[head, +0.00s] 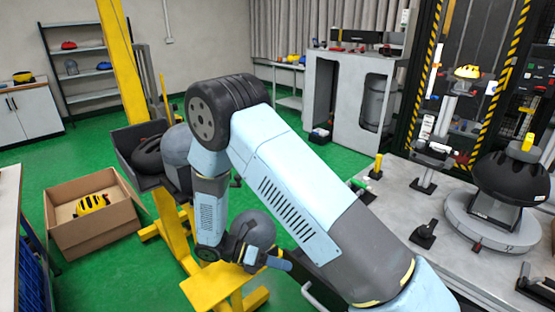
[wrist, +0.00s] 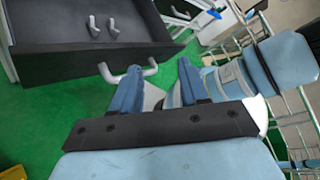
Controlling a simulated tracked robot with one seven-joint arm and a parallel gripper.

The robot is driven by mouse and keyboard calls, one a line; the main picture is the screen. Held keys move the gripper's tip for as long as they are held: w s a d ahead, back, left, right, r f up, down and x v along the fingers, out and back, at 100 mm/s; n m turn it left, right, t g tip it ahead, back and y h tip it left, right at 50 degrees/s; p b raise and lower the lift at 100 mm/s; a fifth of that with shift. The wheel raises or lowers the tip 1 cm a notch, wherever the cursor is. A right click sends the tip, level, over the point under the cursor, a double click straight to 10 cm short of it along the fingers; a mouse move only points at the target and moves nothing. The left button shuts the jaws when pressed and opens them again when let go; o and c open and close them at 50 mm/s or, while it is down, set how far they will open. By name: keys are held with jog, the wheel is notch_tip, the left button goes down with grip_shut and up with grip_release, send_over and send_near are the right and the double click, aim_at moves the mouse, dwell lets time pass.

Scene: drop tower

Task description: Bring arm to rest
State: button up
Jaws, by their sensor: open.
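My arm in light blue and dark grey crosses the middle of the head view. It rises from the lower right to a dark elbow, then folds down to the wrist. My gripper (head: 266,260) hangs low beside a round dark grey ball (head: 254,229), above a yellow stand (head: 222,290). The head view does not show clearly whether the ball touches my arm. In the wrist view, the two blue fingers of my gripper (wrist: 157,84) stand apart with nothing held between them.
A cardboard box (head: 98,242) with a yellow-black helmet (head: 93,203) is at left. A grey bench (head: 395,212) with a black helmet (head: 511,178) on a round base is at right. In the wrist view, a dark cabinet (wrist: 85,52) with a grey handle is close. Green floor lies between.

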jog(key=d+r+m+g+y, duration=0.1)
jog(key=d+r+m+y, duration=0.5)
jog(key=r, duration=0.6)
jog(key=d+r+m+y, duration=0.3)
jog(key=d+r+m, duration=0.4)
jog(key=r, duration=0.5)
jog(key=s+d+r+m+t+y, duration=0.2)
jog(key=s+d+r+m+t, duration=0.2)
jog(key=s+d+r+m, duration=0.1)
jog(key=s+d+r+m+t+y, duration=0.3)
jog(key=s+d+r+m+t, duration=0.1)
jog(key=s+r+m, duration=0.3)
notch_tip(320, 180, up, 4)
jog(key=shift+s+d+f+m, duration=0.1)
jog(key=shift+s+d+m, duration=0.25)
jog(key=shift+m, duration=0.75)
jog(key=shift+w+d, duration=0.1)
jog(key=shift+d, duration=0.05)
